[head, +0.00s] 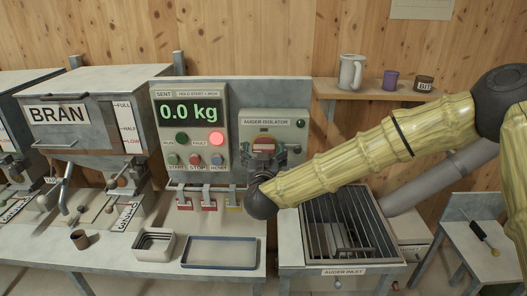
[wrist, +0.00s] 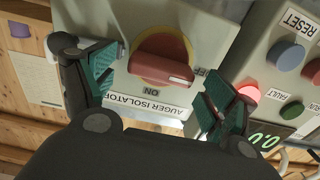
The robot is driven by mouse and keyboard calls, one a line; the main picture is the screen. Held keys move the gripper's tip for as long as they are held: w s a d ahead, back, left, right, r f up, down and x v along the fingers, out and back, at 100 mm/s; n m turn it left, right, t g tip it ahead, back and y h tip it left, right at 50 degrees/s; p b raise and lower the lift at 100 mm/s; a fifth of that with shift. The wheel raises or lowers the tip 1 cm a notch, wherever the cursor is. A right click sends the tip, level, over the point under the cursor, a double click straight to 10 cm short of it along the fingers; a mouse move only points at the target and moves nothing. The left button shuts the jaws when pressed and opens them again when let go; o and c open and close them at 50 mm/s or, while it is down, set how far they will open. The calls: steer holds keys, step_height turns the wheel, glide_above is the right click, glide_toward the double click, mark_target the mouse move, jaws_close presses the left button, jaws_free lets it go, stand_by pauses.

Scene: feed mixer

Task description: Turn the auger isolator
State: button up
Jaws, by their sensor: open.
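The auger isolator is a grey box (head: 290,131) with a red rotary knob (head: 264,146) on a yellow disc. In the wrist view, upside down, the red knob (wrist: 160,60) lies nearly crosswise, slightly tilted. Its white mark is at its right end, near the partly hidden OFF label; the ON label is below it. My gripper (wrist: 155,88) is open, one finger on each side of the knob, with visible gaps to both. In the head view my gripper (head: 265,163) is in front of the box and hides its lower part.
The control panel (head: 160,150) with a lit red lamp (head: 217,139) and buttons is close on the left. The barred auger inlet (head: 341,272) is under my arm. A shelf (head: 340,90) with a mug is at right.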

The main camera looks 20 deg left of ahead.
steer(key=c, duration=1)
steer(key=shift+f+m+b, duration=0.1)
steer(key=shift+m+b, duration=0.2)
steer(key=shift+b, duration=0.2)
steer(key=shift+d+f+m+b, duration=0.15)
steer(key=shift+m+b, duration=4.05)
steer(key=shift+m, duration=0.1)
steer(key=shift+d+f+m+b, duration=0.1)
steer(key=shift+m+b, duration=4.1)
steer(key=shift+m, duration=0.1)
